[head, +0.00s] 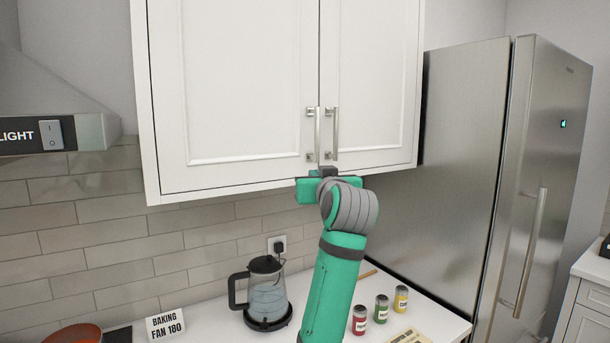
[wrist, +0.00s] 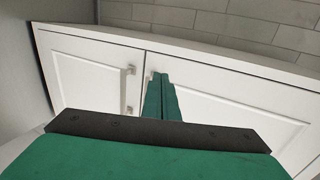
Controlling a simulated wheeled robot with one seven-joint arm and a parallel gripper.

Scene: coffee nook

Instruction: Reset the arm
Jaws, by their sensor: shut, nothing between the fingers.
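My green arm (head: 335,285) rises from the bottom of the head view toward the white wall cabinet (head: 235,80). My gripper (wrist: 160,76) shows in the wrist view with its two green fingers together and nothing between them. It points at the cabinet doors, close to the metal handles. Both doors are closed. One handle (wrist: 130,88) shows just left of the fingertips in the wrist view; the other is hidden there. In the head view the wrist hides most of the fingers, and I cannot tell whether they touch a handle.
Below the cabinet, a kettle (head: 267,296) stands on the counter left of my arm. Several small cans, including a green one (head: 381,309), stand to its right. A tall steel fridge (head: 440,150) stands on the right.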

